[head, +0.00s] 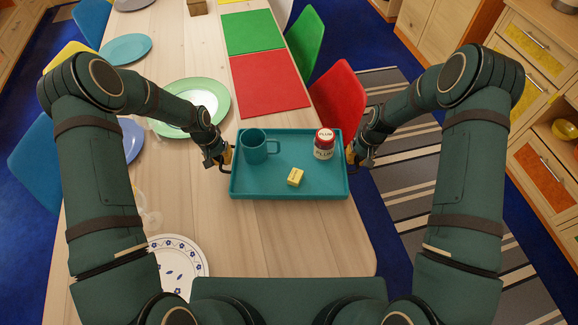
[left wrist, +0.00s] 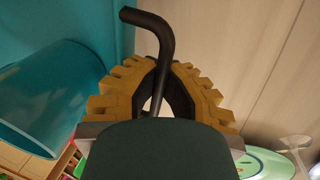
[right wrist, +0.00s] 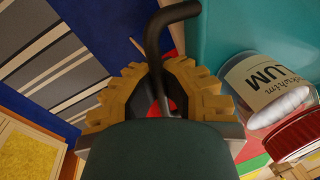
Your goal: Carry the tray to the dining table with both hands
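The teal tray (head: 290,187) is level over the near part of the wooden dining table (head: 300,245); I cannot tell whether it touches the top. It carries a teal mug (head: 254,147), a jar with a red lid labelled PLUM (head: 324,146) and a small yellow block (head: 295,177). My left gripper (head: 228,157) is shut on the tray's black left handle (left wrist: 150,22). My right gripper (head: 352,155) is shut on the black right handle (right wrist: 170,18). The mug also shows in the left wrist view (left wrist: 50,100), and the jar in the right wrist view (right wrist: 265,85).
A green plate (head: 215,95), blue plates (head: 126,48) and a patterned white plate (head: 178,265) are on the table's left side. Red (head: 268,84) and green (head: 253,32) placemats lie beyond the tray. A red chair (head: 340,100) stands at the right edge.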

